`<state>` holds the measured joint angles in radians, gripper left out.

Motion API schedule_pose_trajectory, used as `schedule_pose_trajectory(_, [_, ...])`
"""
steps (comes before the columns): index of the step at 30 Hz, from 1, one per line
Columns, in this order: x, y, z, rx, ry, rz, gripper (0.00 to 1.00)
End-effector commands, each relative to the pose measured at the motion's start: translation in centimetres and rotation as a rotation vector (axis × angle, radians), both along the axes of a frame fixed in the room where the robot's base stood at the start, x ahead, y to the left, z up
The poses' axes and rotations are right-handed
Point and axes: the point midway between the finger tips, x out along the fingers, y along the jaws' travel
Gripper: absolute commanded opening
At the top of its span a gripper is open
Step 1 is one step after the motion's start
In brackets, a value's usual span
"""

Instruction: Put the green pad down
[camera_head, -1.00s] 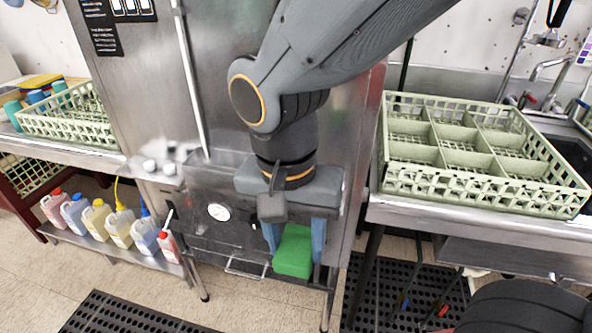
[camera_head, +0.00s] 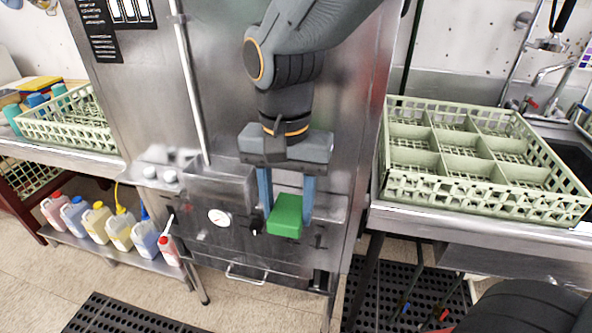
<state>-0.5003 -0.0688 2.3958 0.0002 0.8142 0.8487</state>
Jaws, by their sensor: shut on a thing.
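The green pad (camera_head: 285,216) is a bright green block in the middle of the head view. My gripper (camera_head: 286,206) points downward with its two blue fingers on either side of the pad, shut on it. The pad hangs in front of the steel dish machine's front panel. I see no surface touching its underside, and its exact distance from the machine is hard to tell.
A pale green compartment rack (camera_head: 470,165) sits on the steel counter (camera_head: 480,220) at right, its cells empty. Another rack (camera_head: 68,125) stands on the left counter. Several coloured jugs (camera_head: 97,220) line a low shelf. Black mats (camera_head: 125,315) lie on the floor.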

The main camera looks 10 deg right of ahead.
Motion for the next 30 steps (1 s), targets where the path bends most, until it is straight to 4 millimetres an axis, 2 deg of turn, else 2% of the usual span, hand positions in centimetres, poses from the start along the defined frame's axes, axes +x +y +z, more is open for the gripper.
schedule_pose_trajectory(1, [1.2,-0.5,0.1,-0.001,0.003,-0.006,0.23])
schedule_pose_trajectory(6, [5.1,-2.0,0.1,-0.002,0.004,-0.006,0.23])
schedule_pose_trajectory(15, [10.8,-4.0,-0.1,-0.001,0.003,-0.002,0.23])
schedule_pose_trajectory(18, [10.5,-3.9,-1.9,-0.001,0.005,0.001,0.23])
schedule_pose_trajectory(25, [10.5,-3.9,-3.5,-0.001,0.003,0.001,0.23])
schedule_pose_trajectory(30, [10.4,-3.9,-6.0,-0.002,0.006,0.0,0.23])
